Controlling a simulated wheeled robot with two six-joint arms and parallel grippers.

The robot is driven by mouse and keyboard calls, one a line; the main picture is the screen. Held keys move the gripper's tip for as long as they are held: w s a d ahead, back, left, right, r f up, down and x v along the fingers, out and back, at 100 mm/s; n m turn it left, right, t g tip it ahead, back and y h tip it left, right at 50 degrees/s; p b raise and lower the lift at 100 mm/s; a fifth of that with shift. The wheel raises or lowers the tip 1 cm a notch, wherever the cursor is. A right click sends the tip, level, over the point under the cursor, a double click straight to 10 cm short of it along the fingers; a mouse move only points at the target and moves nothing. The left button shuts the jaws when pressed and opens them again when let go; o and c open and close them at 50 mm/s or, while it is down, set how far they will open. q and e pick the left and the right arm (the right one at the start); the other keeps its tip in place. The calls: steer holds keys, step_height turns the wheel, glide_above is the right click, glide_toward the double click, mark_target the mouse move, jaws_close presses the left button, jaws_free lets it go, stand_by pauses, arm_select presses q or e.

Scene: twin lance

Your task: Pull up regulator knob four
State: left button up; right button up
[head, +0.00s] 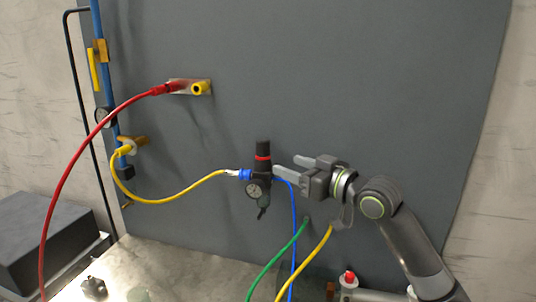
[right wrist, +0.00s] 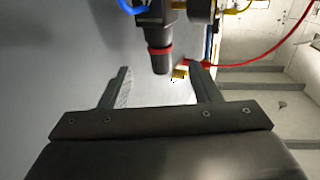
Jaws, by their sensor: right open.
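The regulator on the grey panel has a black knob (head: 263,148) on top with a red ring below it. A round gauge (head: 254,190) sits on its body. My right gripper (head: 286,166) is open just right of the regulator in the head view. In the right wrist view the open gripper (right wrist: 160,80) has the black knob (right wrist: 160,63) with its red ring ahead of its fingers. The knob appears nearer the right finger there, and nothing is held. No number shows on the knob. My left gripper is not in view.
A yellow hose (head: 180,199) meets the regulator's left side, and a blue hose (head: 294,225) runs down from its right. A red hose (head: 75,165) arcs at the left. The panel above the regulator is clear.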

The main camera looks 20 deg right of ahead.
mark_target(269, 157)
steer(key=p+x, duration=0.2)
steer(key=x, duration=0.6)
